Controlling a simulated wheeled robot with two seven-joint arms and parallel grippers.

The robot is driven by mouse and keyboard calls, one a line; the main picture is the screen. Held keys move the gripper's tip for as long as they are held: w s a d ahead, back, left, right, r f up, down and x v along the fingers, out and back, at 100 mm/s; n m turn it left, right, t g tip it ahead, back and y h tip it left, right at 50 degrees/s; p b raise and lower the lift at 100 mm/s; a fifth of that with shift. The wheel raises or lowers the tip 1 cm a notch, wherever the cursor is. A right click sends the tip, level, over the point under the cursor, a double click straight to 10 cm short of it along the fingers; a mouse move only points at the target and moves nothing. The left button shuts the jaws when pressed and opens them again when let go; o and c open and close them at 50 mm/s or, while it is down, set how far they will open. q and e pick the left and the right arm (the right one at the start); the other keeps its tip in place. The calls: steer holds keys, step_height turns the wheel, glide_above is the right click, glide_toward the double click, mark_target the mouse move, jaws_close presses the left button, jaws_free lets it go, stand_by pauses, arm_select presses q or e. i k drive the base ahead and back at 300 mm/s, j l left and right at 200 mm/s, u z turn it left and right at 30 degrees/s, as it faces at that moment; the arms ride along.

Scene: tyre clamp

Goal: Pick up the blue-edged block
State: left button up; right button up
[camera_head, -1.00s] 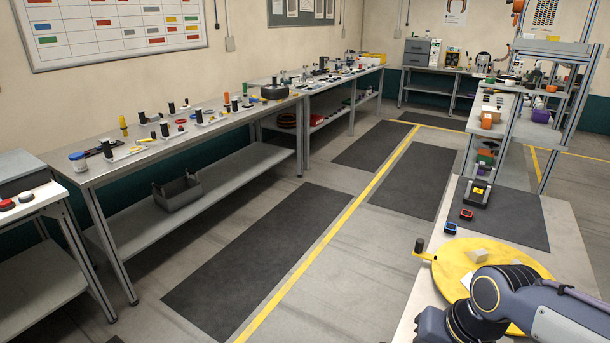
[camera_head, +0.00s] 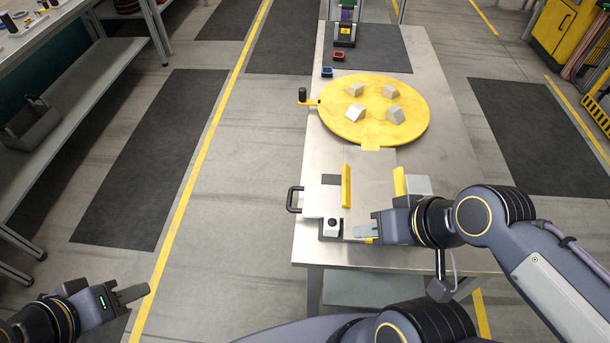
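Several pale grey blocks stand on a round yellow turntable (camera_head: 343,122): a far left one (camera_head: 355,90), a far right one (camera_head: 390,91), a near left one (camera_head: 355,112) and a near right one (camera_head: 396,115). No blue edge can be made out on any of them. My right gripper (camera_head: 364,232) is over the near part of the table, closer to me than the turntable and apart from the blocks. My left gripper (camera_head: 136,293) hangs over the floor at lower left, far from the blocks.
The metal table (camera_head: 440,135) carries a plate with yellow upright guides (camera_head: 346,186) and a black side handle (camera_head: 294,199) in front of the turntable. A small blue-and-dark item (camera_head: 327,72) and a red one (camera_head: 338,56) lie behind. Bare table lies right of the turntable.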

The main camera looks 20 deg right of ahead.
mark_target(327, 72)
steer(key=j+z, duration=0.15)
steer(key=z, duration=0.2)
steer(key=j+z, duration=0.15)
steer(key=z, duration=0.2)
steer(key=j+u, duration=0.15)
steer(key=u, duration=0.25)
steer(key=j+u, duration=0.2)
steer(key=u, duration=0.2)
steer(key=j+u, duration=0.2)
steer(key=u, duration=0.2)
steer(key=i+j+z, duration=0.3)
steer(key=i+j, duration=0.2)
steer(key=j, duration=0.15)
steer(key=i+j+z, duration=0.2)
steer(key=j, duration=0.2)
steer(key=i+z, duration=0.3)
steer(key=i, duration=0.25)
steer(key=i+j+z, duration=0.3)
steer(key=i, duration=0.3)
steer(key=i+z, duration=0.4)
steer(key=i, duration=0.85)
steer(key=i+z, duration=0.4)
steer(key=i+j+z, duration=0.15)
steer(key=z, duration=0.3)
steer(key=i+j+z, duration=0.2)
steer(key=z, duration=0.2)
steer(key=i+j, duration=0.05)
